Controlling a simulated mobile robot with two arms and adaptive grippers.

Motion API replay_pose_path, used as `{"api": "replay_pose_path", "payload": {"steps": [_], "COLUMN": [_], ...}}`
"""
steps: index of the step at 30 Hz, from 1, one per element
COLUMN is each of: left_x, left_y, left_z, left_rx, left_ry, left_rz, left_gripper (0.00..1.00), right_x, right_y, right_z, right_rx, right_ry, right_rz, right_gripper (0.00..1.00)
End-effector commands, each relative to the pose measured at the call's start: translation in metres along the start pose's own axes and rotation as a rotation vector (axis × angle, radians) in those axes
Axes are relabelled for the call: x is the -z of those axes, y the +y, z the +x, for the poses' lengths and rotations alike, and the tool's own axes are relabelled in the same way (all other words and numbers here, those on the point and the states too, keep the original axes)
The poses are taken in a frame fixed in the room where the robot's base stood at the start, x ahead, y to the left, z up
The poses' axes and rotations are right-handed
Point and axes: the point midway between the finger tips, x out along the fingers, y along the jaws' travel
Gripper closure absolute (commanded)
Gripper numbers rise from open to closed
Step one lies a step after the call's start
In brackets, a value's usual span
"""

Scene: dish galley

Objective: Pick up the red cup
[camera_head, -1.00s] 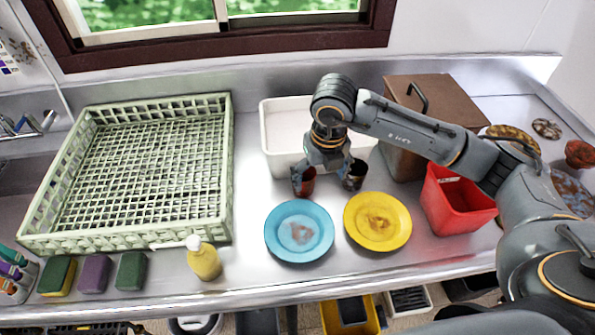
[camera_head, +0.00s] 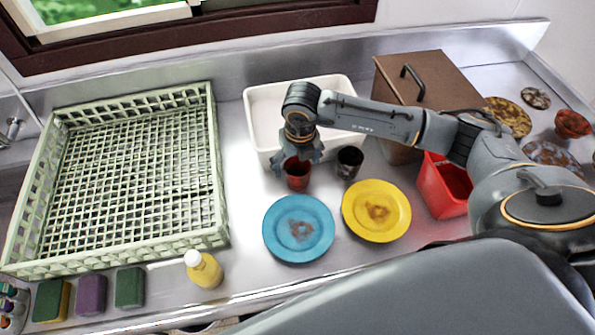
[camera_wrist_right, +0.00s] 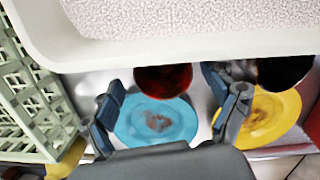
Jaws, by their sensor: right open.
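The red cup (camera_head: 297,177) stands upright on the steel counter, in front of the white tub and behind the blue plate. My right gripper (camera_head: 299,160) is open and points down just above the cup's rim. In the right wrist view the red cup (camera_wrist_right: 163,80) shows dark red between the two spread fingers, with a gap on each side. The fingers do not appear closed on it. My left gripper is not in view.
A dark cup (camera_head: 349,161) stands close to the right. A white tub (camera_head: 262,117) is right behind. Blue (camera_head: 275,232) and yellow (camera_head: 396,205) plates lie in front. A green rack (camera_head: 222,200) is left, and a red bin (camera_head: 432,190) and brown box (camera_head: 440,80) are right.

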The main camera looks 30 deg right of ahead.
Motion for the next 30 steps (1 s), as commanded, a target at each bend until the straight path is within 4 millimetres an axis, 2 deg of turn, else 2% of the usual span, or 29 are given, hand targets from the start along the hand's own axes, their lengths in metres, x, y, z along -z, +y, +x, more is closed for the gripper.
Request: {"api": "replay_pose_path", "payload": {"steps": [5, 10, 15, 22, 23, 30], "left_x": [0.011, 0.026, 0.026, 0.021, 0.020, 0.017], "left_y": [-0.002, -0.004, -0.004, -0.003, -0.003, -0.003], "left_z": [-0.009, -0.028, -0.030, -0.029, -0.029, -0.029], "left_rx": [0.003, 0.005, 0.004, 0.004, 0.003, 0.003], "left_ry": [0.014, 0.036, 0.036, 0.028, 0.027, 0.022], "left_rz": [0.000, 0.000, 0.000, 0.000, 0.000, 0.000], "left_gripper": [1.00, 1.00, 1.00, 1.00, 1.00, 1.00], "right_x": [0.001, 0.002, 0.002, 0.002, 0.002, 0.002], "right_y": [-0.001, -0.004, -0.003, -0.003, -0.003, -0.003], "right_z": [0.010, 0.034, 0.054, 0.057, 0.057, 0.057], "right_rx": [0.001, 0.001, 0.000, 0.000, 0.000, 0.000], "right_ry": [0.002, 0.004, 0.001, -0.001, -0.001, -0.001], "right_rz": [0.001, 0.001, 0.000, -0.001, -0.001, -0.001], "right_gripper": [0.14, 0.14, 0.14, 0.14, 0.16, 0.65]}}
